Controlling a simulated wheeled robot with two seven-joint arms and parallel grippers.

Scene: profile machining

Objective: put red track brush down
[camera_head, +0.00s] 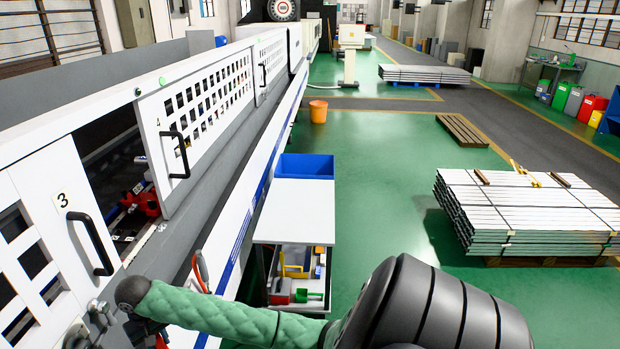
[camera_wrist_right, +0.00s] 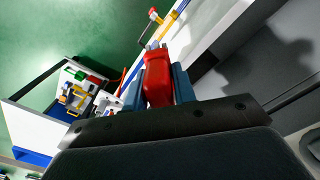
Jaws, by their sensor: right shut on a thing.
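My right gripper (camera_wrist_right: 158,84) is shut on the red track brush (camera_wrist_right: 158,82) in the right wrist view. The red body sits between two blue fingers, with a small greyish end past the fingertips. The brush is held up beside the machine's long side and the tool cart (camera_wrist_right: 35,117); whether it touches anything is unclear. My left gripper is in no view.
The cart's white top (camera_head: 293,212) is bare, with a blue bin (camera_head: 303,166) behind it and several tools on its lower shelf. The white machine (camera_head: 215,105) runs along the left, its sliding door (camera_head: 175,150) partly open. Green floor lies clear right of the cart.

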